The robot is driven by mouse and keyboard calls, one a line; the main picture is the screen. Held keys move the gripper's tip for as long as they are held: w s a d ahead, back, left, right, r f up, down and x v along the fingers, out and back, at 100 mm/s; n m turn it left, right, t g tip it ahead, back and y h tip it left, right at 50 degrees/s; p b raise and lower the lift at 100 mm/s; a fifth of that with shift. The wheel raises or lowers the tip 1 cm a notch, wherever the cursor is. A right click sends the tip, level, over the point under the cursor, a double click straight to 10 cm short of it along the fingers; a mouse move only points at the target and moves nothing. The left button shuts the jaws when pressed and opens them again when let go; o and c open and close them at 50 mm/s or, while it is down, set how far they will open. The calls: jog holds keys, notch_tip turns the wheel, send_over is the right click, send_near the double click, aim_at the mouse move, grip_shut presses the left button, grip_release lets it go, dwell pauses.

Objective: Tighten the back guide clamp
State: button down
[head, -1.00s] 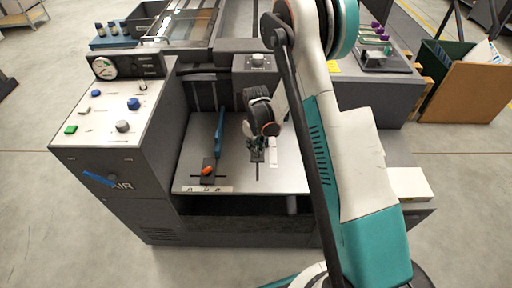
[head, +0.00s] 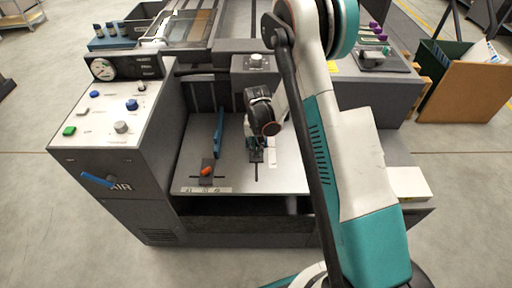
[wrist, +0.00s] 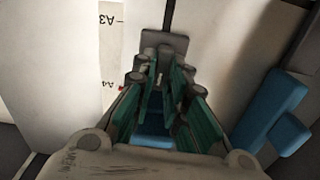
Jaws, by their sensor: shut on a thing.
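The back guide clamp shows as a dark grey plate (wrist: 165,42) over a slot in the pale feed table (head: 235,178). My gripper (head: 254,147) is low over the table's middle, pointing down. In the wrist view its green fingers (wrist: 160,95) are close together on the clamp, and the gripped part is mostly hidden between them.
A long blue guide (head: 219,135) stands left of my gripper, with an orange knob (head: 206,171) on a dark plate before it. A size strip (wrist: 108,50) reads A3 and A4. The control panel (head: 110,115), with a blue lever (head: 98,180) below, stands left.

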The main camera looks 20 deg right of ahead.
jog(key=m, duration=0.4)
jog(key=shift+s+d+m, duration=0.1)
jog(key=shift+d+m, duration=0.05)
jog(key=shift+m, duration=0.15)
jog(key=shift+s+m, duration=0.1)
jog(key=shift+m, duration=1.8)
jog(key=c, duration=1.9)
grip_release()
notch_tip(320, 180, up, 12)
